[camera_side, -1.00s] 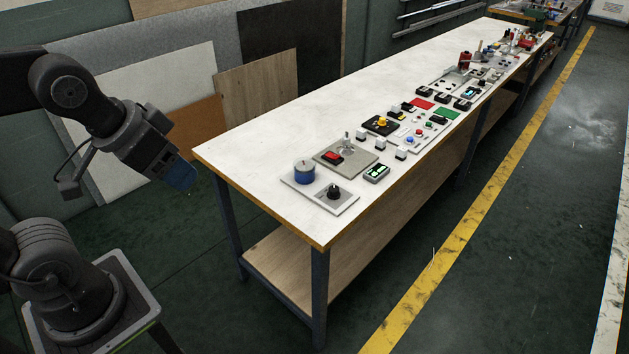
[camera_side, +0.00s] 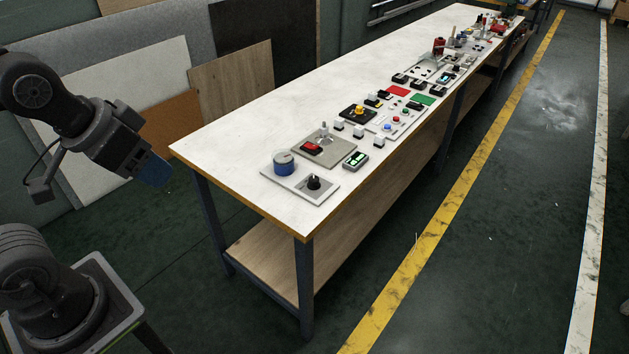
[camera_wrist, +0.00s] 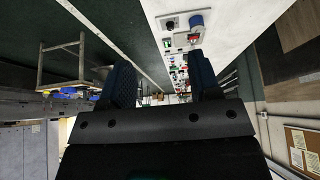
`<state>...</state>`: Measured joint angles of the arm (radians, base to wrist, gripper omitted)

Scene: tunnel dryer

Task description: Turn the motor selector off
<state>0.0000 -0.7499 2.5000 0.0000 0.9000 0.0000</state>
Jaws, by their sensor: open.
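A black rotary knob (camera_side: 314,183) stands on a pale plate (camera_side: 326,193) at the near end of the white bench. It looks like a selector, but no label is readable. Several other controls stand on the bench, so I cannot tell for sure which is the motor selector. The knob also shows small in the wrist view (camera_wrist: 170,24). A blue round knob (camera_side: 284,166) sits beside it on the same plate. My gripper (camera_side: 153,172) is left of the bench, off its end and well apart from the controls. Its two fingers (camera_wrist: 163,78) are spread with nothing between them.
A grey plate with a red rocker switch (camera_side: 312,148) and a small box with a green display (camera_side: 355,159) are just beyond. More buttons and switches run along the bench's right side. The bench's (camera_side: 255,130) left half is clear. Boards lean behind it.

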